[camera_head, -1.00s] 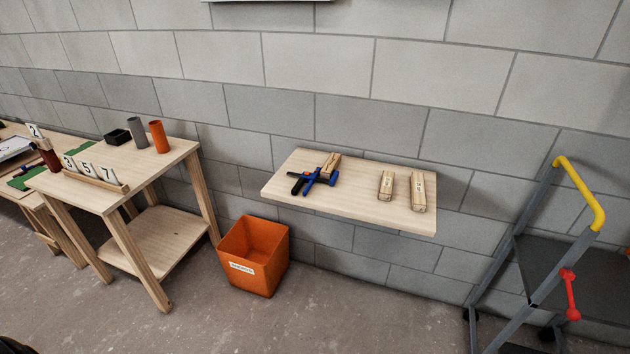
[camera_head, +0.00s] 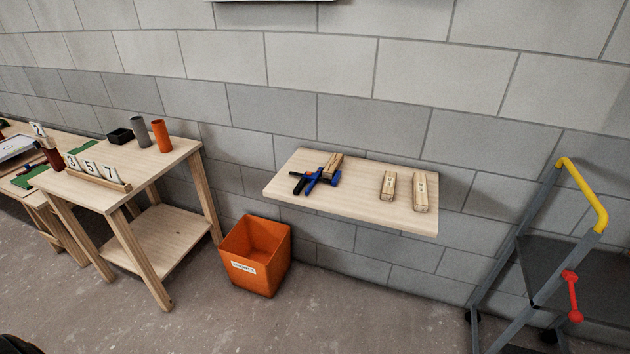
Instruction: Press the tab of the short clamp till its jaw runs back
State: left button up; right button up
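A blue and black clamp (camera_head: 312,181) lies on the left part of a wall shelf (camera_head: 347,205). It touches or overlaps a short wooden block (camera_head: 334,161) at the shelf's back; I cannot tell whether its jaw grips the block. The clamp's tab and jaw are too small to make out. No other clamp is clear in view. Neither of my grippers shows in the head view.
Two wooden blocks (camera_head: 388,185) and (camera_head: 420,192) lie on the shelf's right part. An orange bin (camera_head: 255,262) stands on the floor below left. A wooden table (camera_head: 150,160) is at left, a yellow-railed cart (camera_head: 583,190) at right. Floor in front is clear.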

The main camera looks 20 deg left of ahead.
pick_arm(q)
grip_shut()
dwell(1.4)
